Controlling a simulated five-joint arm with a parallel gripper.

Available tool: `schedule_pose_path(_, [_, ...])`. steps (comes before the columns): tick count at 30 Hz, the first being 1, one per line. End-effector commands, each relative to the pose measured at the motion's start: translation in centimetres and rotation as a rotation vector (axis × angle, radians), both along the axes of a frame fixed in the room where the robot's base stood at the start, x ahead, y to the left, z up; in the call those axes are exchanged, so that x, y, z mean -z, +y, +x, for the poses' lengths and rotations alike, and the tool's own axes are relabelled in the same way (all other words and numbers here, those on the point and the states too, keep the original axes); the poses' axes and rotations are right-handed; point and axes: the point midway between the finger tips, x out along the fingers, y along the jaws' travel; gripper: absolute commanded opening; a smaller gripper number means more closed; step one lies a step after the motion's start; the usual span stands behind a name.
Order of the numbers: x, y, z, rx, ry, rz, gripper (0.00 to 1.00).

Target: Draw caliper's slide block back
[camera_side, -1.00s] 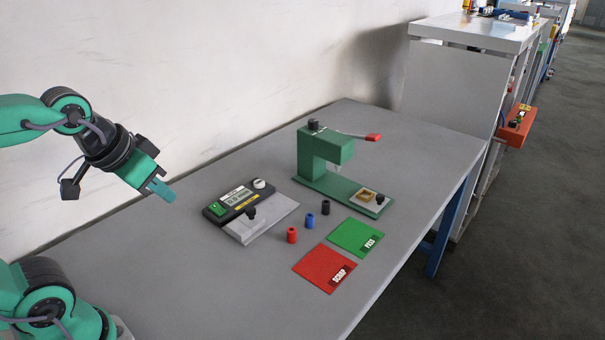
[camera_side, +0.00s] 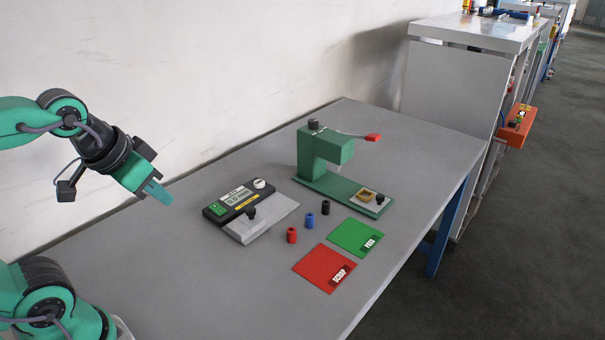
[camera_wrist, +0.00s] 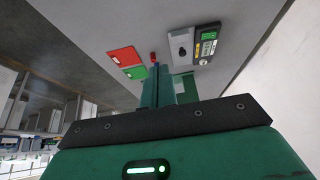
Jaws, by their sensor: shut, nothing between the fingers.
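The caliper (camera_side: 270,219) lies on the grey table, with a flat light-grey plate, a black knob (camera_side: 251,213) on its slide block, and a dark readout unit (camera_side: 238,198) with a green button and white dial. It also shows in the wrist view (camera_wrist: 181,52), near the top. My gripper (camera_side: 160,193) is shut and empty, in the air to the left of the caliper and apart from it. In the wrist view its fingers (camera_wrist: 157,88) point toward the table. The readout's digits are too small to read surely.
A green press (camera_side: 325,148) with a red-tipped lever stands behind right. Red (camera_side: 292,235), blue (camera_side: 310,220) and black (camera_side: 325,207) cylinders stand right of the caliper. A red SCRAP mat (camera_side: 318,270) and green mat (camera_side: 355,237) lie near the front edge. The table's left part is clear.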

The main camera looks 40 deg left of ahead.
Motion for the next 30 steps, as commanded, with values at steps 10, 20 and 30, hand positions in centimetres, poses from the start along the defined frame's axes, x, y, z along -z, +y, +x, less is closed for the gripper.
schedule_pose_path(10, [0.0, 0.0, 0.1, 0.0, 0.001, 0.0, 0.22])
schedule_pose_path(20, [-0.4, 0.3, 2.1, 0.017, 0.047, 0.015, 0.46])
schedule_pose_path(30, [-0.1, 1.2, 7.3, 0.066, 0.152, 0.044, 0.46])
